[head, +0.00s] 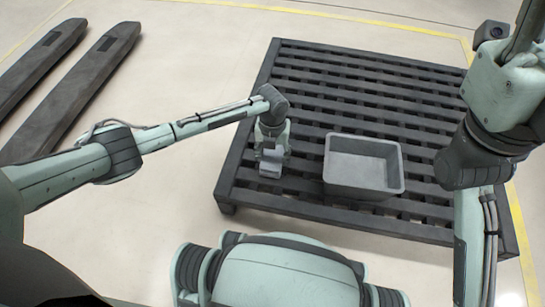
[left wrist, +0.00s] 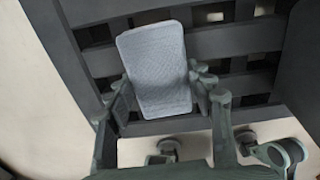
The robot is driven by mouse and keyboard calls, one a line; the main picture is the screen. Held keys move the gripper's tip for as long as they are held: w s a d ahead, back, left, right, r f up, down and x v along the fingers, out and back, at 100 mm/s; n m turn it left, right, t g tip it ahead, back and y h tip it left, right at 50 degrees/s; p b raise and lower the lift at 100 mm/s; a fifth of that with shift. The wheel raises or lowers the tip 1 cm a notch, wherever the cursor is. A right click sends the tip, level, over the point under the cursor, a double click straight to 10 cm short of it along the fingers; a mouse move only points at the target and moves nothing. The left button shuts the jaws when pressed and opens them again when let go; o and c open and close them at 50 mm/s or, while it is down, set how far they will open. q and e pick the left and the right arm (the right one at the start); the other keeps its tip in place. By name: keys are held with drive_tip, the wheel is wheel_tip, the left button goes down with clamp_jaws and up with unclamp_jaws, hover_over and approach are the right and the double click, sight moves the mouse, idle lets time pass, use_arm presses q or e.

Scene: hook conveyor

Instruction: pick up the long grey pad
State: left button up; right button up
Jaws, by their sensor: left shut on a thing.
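The long grey pad (left wrist: 156,62) is a light grey block with rounded corners in the left wrist view. It sits between the two fingers of my left gripper (left wrist: 162,92), with the dark pallet slats behind it. In the head view my left gripper (head: 271,158) points down over the left front part of the pallet. The pad (head: 270,170) shows there as a small grey piece at the fingertips, partly hidden by the gripper. My left gripper is shut on the pad. I cannot tell whether the pad touches the slats. My right arm shows at the right, but its gripper does not.
A grey open bin (head: 363,189) stands on the dark slatted pallet (head: 340,70), right of my left gripper, and looks empty. Two long dark forks (head: 75,95) lie at the upper left. The pale floor between forks and pallet is clear.

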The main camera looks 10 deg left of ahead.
sight(273, 156)
use_arm(q)
wheel_tip(273, 156, up, 4)
drive_tip(key=shift+f+p, duration=0.1)
drive_tip(key=shift+p, duration=0.7)
drive_tip(key=w+a+r, duration=0.6)
drive_tip(key=w+a, duration=0.1)
drive_tip(key=w, duration=0.2)
drive_tip(key=shift+a+p, duration=0.2)
drive_tip(key=shift+p, duration=0.15)
